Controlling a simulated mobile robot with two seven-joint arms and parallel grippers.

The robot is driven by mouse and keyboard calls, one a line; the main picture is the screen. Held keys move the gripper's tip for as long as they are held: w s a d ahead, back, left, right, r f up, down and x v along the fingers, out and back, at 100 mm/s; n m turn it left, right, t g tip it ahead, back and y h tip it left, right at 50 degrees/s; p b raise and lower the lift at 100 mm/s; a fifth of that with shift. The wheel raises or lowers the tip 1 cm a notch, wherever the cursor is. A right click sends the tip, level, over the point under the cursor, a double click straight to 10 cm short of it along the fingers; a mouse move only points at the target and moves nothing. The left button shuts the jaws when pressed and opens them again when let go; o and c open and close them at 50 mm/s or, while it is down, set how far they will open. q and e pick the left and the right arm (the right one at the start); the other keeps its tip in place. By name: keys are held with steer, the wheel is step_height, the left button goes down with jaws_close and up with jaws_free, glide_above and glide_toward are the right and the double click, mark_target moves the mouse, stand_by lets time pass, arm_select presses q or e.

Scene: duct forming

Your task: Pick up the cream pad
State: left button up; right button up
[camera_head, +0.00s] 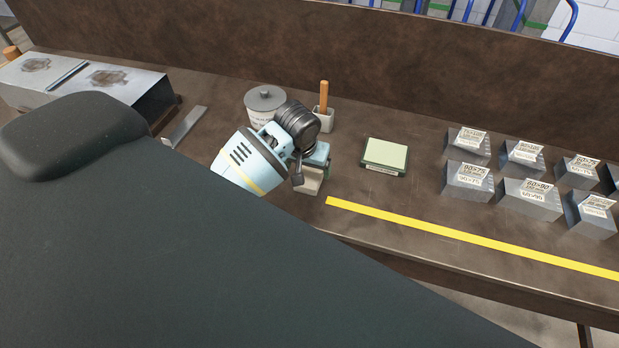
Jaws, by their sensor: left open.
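The cream pad (386,153) is a pale, slightly greenish square. It lies flat in a dark, shallow holder with a label on its front edge, on the brown bench right of centre. My left gripper (309,180) is left of the pad and apart from it, near the front part of the bench. It is open, and a pale block-like part shows at its lower end. The light blue and black links of my left arm hide part of the bench behind it. My right gripper is not in view.
A grey lidded can (265,104) and a small cup with a wooden-handled tool (324,110) stand behind my left gripper. Several labelled metal duct pieces (468,181) stand at the right. A yellow strip (460,236) runs along the front. Bench around the pad is clear.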

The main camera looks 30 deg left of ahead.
mark_target(309, 176)
arm_select(q)
steer(key=shift+x, duration=2.15)
steer(key=shift+d+f, duration=0.2)
steer(key=shift+f, duration=0.1)
steer(key=c, duration=1.1)
steer(key=shift+r, duration=0.1)
steer(key=shift+r, duration=0.45)
steer(key=v, duration=0.3)
steer(key=shift+w+a+r, duration=0.1)
steer(key=shift+w+a, duration=0.05)
steer(key=shift+a, duration=0.05)
steer(key=s+a, duration=0.2)
steer(key=s, duration=0.2)
steer(key=s+a+r, duration=0.1)
steer(key=s+a, duration=0.1)
steer(key=s, duration=0.3)
steer(key=s+a, duration=0.2)
steer(key=s, duration=0.3)
steer(key=shift+s+r, duration=0.2)
steer(key=shift+s, duration=0.05)
